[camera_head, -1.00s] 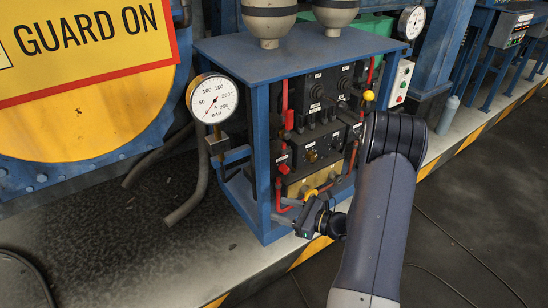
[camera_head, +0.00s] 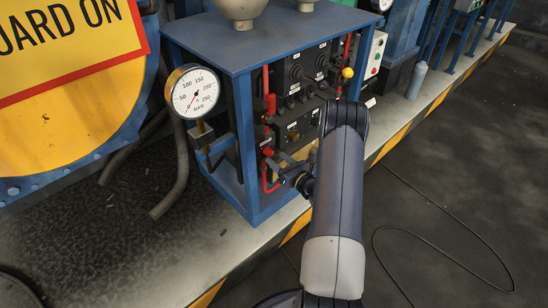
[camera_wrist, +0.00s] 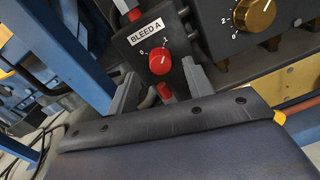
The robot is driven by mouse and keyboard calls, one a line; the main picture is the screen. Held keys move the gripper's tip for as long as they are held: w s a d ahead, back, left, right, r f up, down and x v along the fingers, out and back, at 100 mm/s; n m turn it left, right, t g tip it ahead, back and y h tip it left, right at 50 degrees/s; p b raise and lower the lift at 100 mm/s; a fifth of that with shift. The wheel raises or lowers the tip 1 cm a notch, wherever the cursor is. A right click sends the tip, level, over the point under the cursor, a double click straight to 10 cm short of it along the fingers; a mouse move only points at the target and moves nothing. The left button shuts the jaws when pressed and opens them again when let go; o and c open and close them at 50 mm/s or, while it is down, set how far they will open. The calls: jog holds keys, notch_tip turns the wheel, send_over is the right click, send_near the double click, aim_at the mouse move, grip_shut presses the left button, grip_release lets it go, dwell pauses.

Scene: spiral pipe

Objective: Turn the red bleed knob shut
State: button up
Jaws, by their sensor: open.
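The red bleed knob (camera_wrist: 160,61) sits on a dark plate under a white "BLEED A" label (camera_wrist: 146,31) in the wrist view. Marks 0 and 1 stand at its upper left and upper right; its pale pointer line seems to lean toward 1. It also shows small and red in the head view (camera_head: 268,152). My gripper (camera_wrist: 160,76) is open, one finger to the lower left of the knob and one to the lower right. Whether either finger touches the knob cannot be told. In the head view my gripper (camera_head: 280,163) is at the cabinet's lower front, partly hidden by my arm.
A brass dial (camera_wrist: 255,14) is on the panel to the right. Red pipes (camera_head: 264,178) run beside the panel. A blue frame post (camera_head: 244,150) stands close to the left, with a pressure gauge (camera_head: 195,92) beyond it. The floor at right is clear apart from a cable (camera_head: 440,208).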

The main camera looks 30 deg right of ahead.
aim_at(269, 152)
jog(key=shift+x, duration=1.35)
jog(key=shift+c, duration=0.3)
jog(key=c, duration=0.9)
